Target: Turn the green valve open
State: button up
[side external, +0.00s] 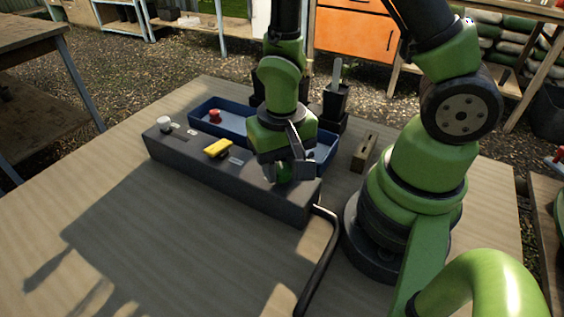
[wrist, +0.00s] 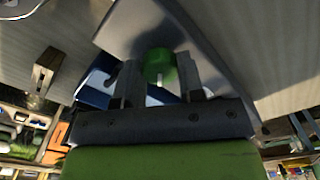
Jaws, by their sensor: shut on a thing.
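The green valve (wrist: 159,64) is a round green knob with a pale mark, seen between my two fingers in the wrist view. It sits on top of the right end of a long dark grey box (side external: 225,180). In the side view it is mostly hidden by my gripper (side external: 283,168), which points down over that end. In the wrist view my gripper (wrist: 159,78) is shut on the valve, one finger on each side. How far the valve is turned cannot be told.
The box also carries a yellow handle (side external: 218,148) and a white knob (side external: 165,124). Behind it lies a blue tray (side external: 240,110), with a red knob (side external: 214,116) near it. A slotted block (side external: 364,151) and black holder (side external: 336,103) stand right. The table's front left is clear.

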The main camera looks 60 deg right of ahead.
aim_at(282, 168)
jog(key=n, duration=0.4)
jog(key=shift+n, duration=0.3)
jog(key=n, duration=0.4)
jog(key=shift+n, duration=0.3)
jog(key=o, duration=0.9)
jog(key=shift+r, duration=0.1)
notch_tip(282, 168, up, 10)
jog(key=shift+f, duration=0.1)
